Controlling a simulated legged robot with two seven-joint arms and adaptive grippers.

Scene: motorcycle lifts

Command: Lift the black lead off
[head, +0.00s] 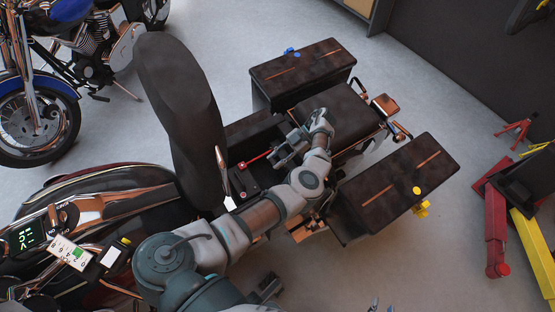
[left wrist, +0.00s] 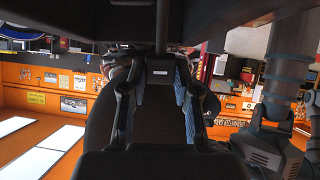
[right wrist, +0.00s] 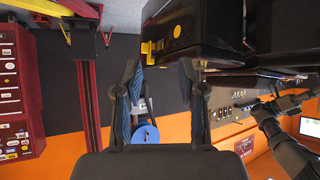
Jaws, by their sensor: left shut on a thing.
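The motorcycle's seat (head: 180,110) is tipped up, and the battery (head: 241,183) shows in the bay behind it. A red lead (head: 258,156) runs from the battery's far end toward my left gripper (head: 281,153). My left gripper is over the bay, shut on a dark strip, the black lead (left wrist: 162,28), which shows between the fingers in the left wrist view. Its ends are hidden in the head view.
Dark saddlebags (head: 302,70) (head: 398,185) flank the bay, with a passenger seat (head: 335,112) between them. A blue motorcycle (head: 60,85) stands at upper left. A red and yellow lift (head: 497,225) is at right. Grey floor lies around.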

